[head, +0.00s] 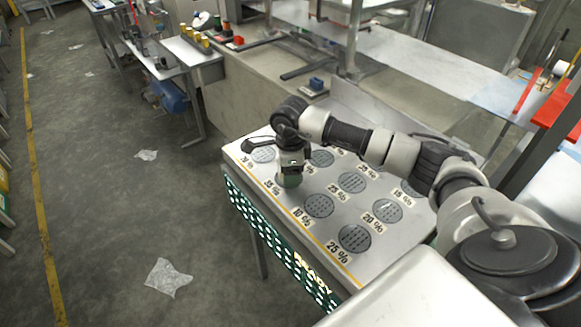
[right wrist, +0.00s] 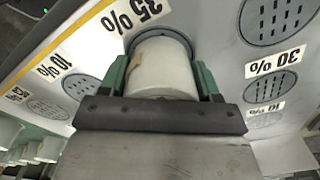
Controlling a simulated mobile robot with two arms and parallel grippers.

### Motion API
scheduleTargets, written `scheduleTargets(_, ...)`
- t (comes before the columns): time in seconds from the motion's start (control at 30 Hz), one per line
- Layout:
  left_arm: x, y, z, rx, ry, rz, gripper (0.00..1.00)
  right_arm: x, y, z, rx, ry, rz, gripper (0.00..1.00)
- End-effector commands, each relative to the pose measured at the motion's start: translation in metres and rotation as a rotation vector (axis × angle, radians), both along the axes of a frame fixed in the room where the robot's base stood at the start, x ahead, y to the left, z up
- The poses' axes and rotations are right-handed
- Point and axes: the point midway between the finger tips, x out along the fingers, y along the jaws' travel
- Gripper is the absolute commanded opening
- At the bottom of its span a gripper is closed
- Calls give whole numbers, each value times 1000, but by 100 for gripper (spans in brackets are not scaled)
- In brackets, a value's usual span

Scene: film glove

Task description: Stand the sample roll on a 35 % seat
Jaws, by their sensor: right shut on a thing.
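The sample roll (right wrist: 163,70) is a pale grey-white cylinder with a small tan mark, seen between the green fingers in the right wrist view. My right gripper (head: 290,180) is shut on it, pointing down at the light panel (head: 285,212) near its front edge. The roll is over the round seat beside the "35 %" label (right wrist: 140,14); part of the seat's dark rim (right wrist: 160,31) shows around the roll's far end. I cannot tell whether the roll rests in the seat or hangs just above it. My left gripper is not in view.
Other round perforated seats surround it, including the "10 %" seat (head: 319,205), the "25 %" seat (head: 355,238) and the "30 %" seat (right wrist: 266,87). Clear film scraps (head: 167,278) lie on the floor.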

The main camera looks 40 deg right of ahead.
Motion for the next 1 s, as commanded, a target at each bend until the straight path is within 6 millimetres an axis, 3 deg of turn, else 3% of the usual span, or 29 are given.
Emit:
scheduleTargets(0.3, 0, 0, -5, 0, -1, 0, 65, 0, 0, -4, 0, -1, 1, 35)
scheduleTargets(0.33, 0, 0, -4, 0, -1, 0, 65, 0, 0, -3, 0, -1, 1, 65)
scheduleTargets(0.5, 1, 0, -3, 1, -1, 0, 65, 0, 0, -2, 1, 0, 0, 88)
scheduleTargets(0.87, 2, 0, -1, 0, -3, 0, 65, 1, 0, 4, 1, -3, 1, 88)
scheduleTargets(1.0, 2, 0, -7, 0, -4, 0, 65, 1, 0, 26, 0, -6, 2, 88)
